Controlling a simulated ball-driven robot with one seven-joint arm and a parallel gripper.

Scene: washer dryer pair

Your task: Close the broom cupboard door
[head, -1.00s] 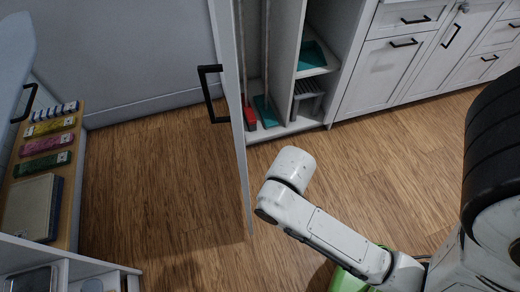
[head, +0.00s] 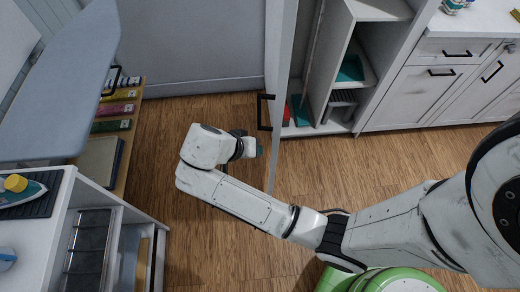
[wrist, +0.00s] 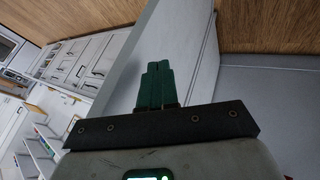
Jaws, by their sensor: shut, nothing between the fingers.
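The broom cupboard door (head: 278,75) stands open and shows nearly edge-on in the head view. Its black bar handle (head: 264,112) is on its left face. The open cupboard (head: 335,60) lies to the right of the door. My gripper (head: 260,151) is below the handle, close to the door's lower part on the handle side; I cannot tell whether it touches. In the wrist view, the dark green fingers (wrist: 155,86) are together and empty, in front of a pale panel (wrist: 170,45) that looks like the door.
Inside the cupboard are a red item (head: 297,108), a teal item and shelves. White drawers (head: 430,90) stand to the right. At left are an ironing board (head: 60,85), a counter with an iron (head: 20,190) and a low wooden rack (head: 120,160). Wood floor lies between.

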